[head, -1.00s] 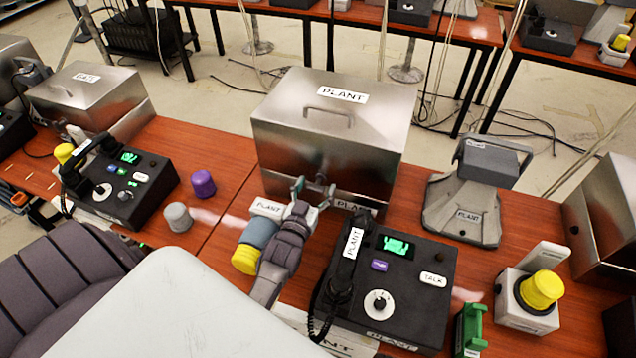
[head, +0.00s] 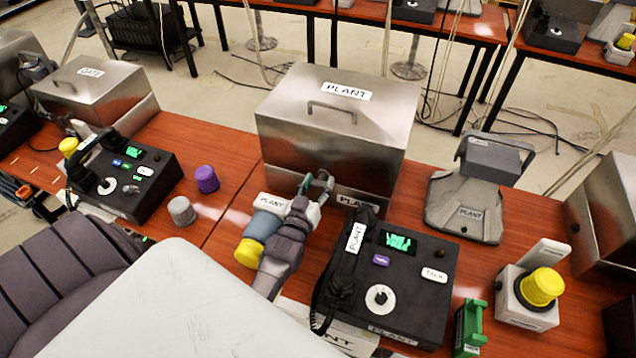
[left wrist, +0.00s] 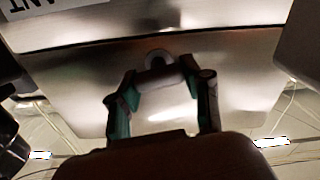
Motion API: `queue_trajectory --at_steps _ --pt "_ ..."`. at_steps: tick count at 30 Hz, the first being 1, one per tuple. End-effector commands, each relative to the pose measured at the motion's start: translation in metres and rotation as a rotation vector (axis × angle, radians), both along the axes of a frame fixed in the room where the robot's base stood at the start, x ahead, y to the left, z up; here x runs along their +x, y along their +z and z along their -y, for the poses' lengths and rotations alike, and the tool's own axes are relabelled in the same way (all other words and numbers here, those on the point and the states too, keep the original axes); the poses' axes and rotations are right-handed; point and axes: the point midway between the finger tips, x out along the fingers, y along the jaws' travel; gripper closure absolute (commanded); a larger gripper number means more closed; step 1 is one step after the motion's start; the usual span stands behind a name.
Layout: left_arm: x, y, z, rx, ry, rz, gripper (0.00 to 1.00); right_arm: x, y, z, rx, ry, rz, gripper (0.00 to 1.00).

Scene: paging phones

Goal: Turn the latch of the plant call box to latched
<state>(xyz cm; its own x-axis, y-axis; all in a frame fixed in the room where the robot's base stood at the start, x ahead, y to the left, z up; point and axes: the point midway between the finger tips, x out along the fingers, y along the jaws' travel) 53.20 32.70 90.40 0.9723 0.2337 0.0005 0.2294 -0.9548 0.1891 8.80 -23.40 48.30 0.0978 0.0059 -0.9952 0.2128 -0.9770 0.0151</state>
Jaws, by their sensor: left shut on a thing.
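The plant call box (head: 332,128) is a brushed-metal box with a PLANT label and a handle on its lid. It stands upright behind the black PLANT phone. My left gripper (head: 316,181) is at its front face, low and near the middle, shut on the latch. In the left wrist view the gripper (left wrist: 163,84) has its green-sided fingers around the latch (left wrist: 158,62), a small grey piece with a rounded top. The fingers cover most of the latch, so its exact angle is hard to tell. My right gripper is in neither view.
The black PLANT phone (head: 415,283) with its handset is right of my left arm. A grey PLANT pedestal (head: 463,207) and a yellow-button box (head: 540,290) stand further right. Purple (head: 206,179) and grey (head: 181,211) knobs stand left. Some wood between them is clear.

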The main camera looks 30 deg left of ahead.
Motion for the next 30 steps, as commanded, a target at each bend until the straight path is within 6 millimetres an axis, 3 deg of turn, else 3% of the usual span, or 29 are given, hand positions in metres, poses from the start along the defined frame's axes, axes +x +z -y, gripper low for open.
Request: queue_trajectory --at_steps 15,30 --pt "0.0000 -0.0004 -0.0019 -0.469 -0.001 0.113 0.86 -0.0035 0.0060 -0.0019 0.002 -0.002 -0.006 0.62" --pt "-0.0001 -0.0024 -0.0027 -0.930 -0.003 0.225 0.86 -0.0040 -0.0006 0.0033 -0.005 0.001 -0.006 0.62"
